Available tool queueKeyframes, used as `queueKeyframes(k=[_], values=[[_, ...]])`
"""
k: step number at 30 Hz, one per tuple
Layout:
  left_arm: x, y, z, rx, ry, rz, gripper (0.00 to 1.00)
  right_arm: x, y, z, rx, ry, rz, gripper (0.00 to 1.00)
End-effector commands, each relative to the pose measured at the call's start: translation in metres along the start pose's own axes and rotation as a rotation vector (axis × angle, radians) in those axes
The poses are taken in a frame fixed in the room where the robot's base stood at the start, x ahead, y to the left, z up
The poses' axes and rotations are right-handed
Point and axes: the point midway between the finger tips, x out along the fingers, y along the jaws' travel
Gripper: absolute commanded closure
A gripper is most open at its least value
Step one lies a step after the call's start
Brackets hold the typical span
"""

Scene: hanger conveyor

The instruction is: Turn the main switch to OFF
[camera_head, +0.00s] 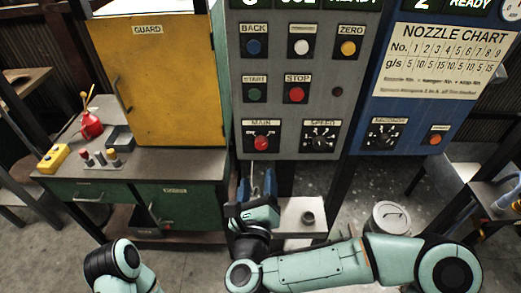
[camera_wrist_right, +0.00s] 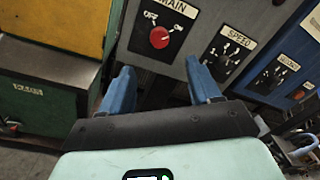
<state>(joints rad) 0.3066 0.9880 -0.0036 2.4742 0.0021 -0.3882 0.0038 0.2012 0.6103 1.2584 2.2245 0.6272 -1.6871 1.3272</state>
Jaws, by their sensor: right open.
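The main switch is a red round knob (camera_head: 261,142) on a black plate under a MAIN label, low on the grey control panel. In the right wrist view the knob (camera_wrist_right: 160,38) has OFF at its upper left and ON at its right. I cannot tell for sure which mark it points to. My right gripper (camera_head: 257,183) is open and empty, below the switch and apart from it. In the wrist view its two blue fingers (camera_wrist_right: 161,78) are spread wide, with the knob beyond and between them. My left gripper is out of view; only part of that arm shows.
A SPEED dial (camera_head: 320,137) is right of the switch, and a red STOP button (camera_head: 296,95) is above. A yellow guard door (camera_head: 160,85) and green cabinet (camera_head: 180,207) stand left. A small white table (camera_head: 292,222) is below the panel.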

Motion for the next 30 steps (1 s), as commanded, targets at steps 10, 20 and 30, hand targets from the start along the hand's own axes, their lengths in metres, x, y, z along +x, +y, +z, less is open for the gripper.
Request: queueKeyframes(k=[10,20,30], values=[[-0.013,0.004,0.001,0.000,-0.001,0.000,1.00,0.074,-0.001,0.000,-0.001,0.004,0.000,0.38],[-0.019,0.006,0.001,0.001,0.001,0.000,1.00,0.112,0.000,0.000,-0.003,0.000,0.001,0.38],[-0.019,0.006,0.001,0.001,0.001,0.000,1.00,0.114,0.001,0.000,-0.005,-0.001,0.002,0.44]])
